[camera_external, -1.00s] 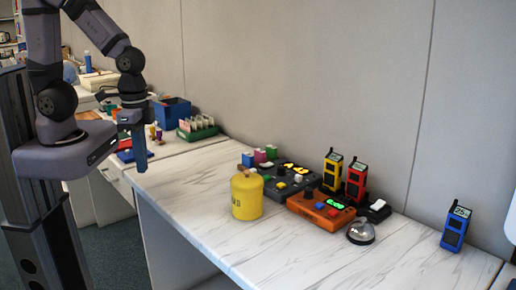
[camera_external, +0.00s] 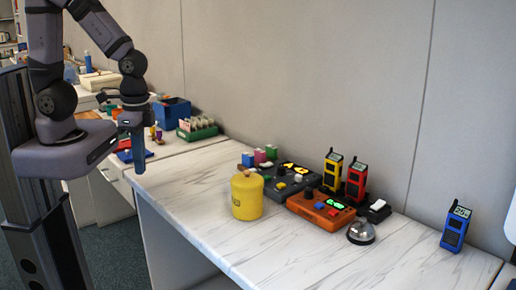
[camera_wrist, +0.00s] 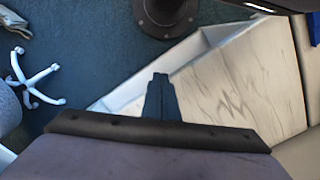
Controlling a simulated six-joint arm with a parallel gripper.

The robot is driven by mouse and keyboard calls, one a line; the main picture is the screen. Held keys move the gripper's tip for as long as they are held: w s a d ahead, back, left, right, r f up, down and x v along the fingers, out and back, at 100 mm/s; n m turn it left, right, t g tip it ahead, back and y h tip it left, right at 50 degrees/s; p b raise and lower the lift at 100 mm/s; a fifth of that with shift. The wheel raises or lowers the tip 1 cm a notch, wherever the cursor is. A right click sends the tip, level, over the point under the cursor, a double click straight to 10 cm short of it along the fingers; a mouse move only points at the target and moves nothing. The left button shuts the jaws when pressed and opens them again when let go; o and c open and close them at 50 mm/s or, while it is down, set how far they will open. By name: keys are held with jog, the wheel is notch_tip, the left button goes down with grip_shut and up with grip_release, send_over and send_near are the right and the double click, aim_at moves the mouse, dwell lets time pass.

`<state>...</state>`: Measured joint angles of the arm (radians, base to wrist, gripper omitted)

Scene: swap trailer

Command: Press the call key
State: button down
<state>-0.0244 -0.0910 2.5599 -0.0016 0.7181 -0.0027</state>
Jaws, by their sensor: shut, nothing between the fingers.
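An orange console (camera_external: 320,212) on the marble counter has a dark knob, a lit green display and blue and red keys. A dark grey console (camera_external: 291,185) behind it has a yellow-lit display, a knob and small keys. I cannot tell which key is the call key; labels are too small to read. My gripper (camera_external: 138,168) points down at the counter's left end, far left of both consoles. It is shut and empty. In the wrist view my gripper (camera_wrist: 160,90) is seen over the counter's edge, with no console in sight.
A yellow canister (camera_external: 247,195) stands left of the consoles. A silver bell (camera_external: 361,232) sits in front. Yellow (camera_external: 332,170), red (camera_external: 356,180) and blue handsets (camera_external: 455,228) stand upright. A green card box (camera_external: 197,130) and blue bin (camera_external: 172,112) are behind my gripper.

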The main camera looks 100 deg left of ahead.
jog(key=w+a+f+m+y, duration=0.2)
jog(key=w+a+f+m, duration=0.15)
jog(key=w+a, duration=0.3)
jog(key=w+a+f+m+y, duration=0.35)
jog(key=w+a, duration=0.25)
jog(key=a, duration=0.2)
jog(key=w+r+m+t, duration=0.4)
jog(key=w+m, duration=0.3)
jog(key=w, duration=0.4)
jog(key=w+d+r+m+t+h, duration=0.1)
jog(key=w+r+m+t, duration=0.3)
jog(key=w+m, duration=0.4)
jog(key=w+p, duration=0.1)
jog(key=w, duration=0.2)
jog(key=shift+w+d+r+t, duration=0.25)
jog(key=shift+w+t, duration=0.15)
jog(key=shift+f, duration=0.2)
